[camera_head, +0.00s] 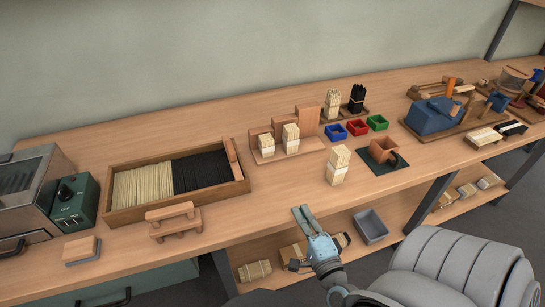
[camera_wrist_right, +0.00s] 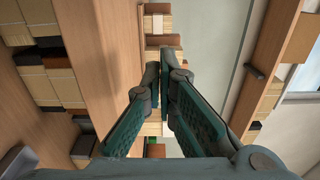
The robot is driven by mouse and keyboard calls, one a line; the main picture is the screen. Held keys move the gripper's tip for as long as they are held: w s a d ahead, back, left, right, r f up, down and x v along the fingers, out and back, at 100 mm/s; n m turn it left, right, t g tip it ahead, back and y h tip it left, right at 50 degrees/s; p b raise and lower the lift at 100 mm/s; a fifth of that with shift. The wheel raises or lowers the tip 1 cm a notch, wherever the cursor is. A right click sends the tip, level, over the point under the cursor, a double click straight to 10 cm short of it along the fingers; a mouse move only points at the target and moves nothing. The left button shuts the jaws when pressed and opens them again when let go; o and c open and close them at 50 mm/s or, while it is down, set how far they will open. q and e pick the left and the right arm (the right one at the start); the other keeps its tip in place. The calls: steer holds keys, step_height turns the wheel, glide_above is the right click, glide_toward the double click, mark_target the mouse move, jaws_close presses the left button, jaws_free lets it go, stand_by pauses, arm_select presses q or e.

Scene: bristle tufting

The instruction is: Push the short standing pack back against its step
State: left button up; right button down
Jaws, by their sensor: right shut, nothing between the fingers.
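A stepped wooden stand (camera_head: 316,144) with upright brown blocks of rising height is near the middle of the table in the head view. A short pale banded pack (camera_head: 267,146) stands on it before the lowest block; whether it touches the block cannot be told. A second pack (camera_head: 291,138) stands before the middle block. A taller pack (camera_head: 338,166) stands on the table in front of the stand. My right gripper (camera_head: 303,212) is shut and empty near the table's front edge, apart from the packs. In the right wrist view its fingertips (camera_wrist_right: 164,62) are together. My left gripper is out of view.
A tray (camera_head: 241,186) of pale and black bristles lies left of the stand. Bare table lies between gripper and stand.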

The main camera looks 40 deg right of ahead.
glide_toward(269, 147)
steer(key=b+x, duration=0.1)
steer(key=x, duration=0.2)
steer(key=f+b+x, duration=0.1)
steer(key=b+x, duration=0.1)
steer(key=x, duration=0.1)
steer(key=shift+w+f, duration=0.15)
steer(key=shift+w, duration=0.15)
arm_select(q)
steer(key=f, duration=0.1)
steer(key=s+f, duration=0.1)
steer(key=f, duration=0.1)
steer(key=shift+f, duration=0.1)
arm_select(e)
steer(key=shift+w+d, duration=0.1)
steer(key=shift+w, duration=0.1)
steer(key=shift+w+d+b, duration=0.2)
steer(key=shift+w+b, duration=0.3)
steer(key=shift+w, duration=0.2)
steer(key=shift+r, duration=0.45)
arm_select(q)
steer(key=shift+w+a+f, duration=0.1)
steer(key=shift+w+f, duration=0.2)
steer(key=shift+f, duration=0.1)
arm_select(e)
steer(key=shift+r, duration=0.15)
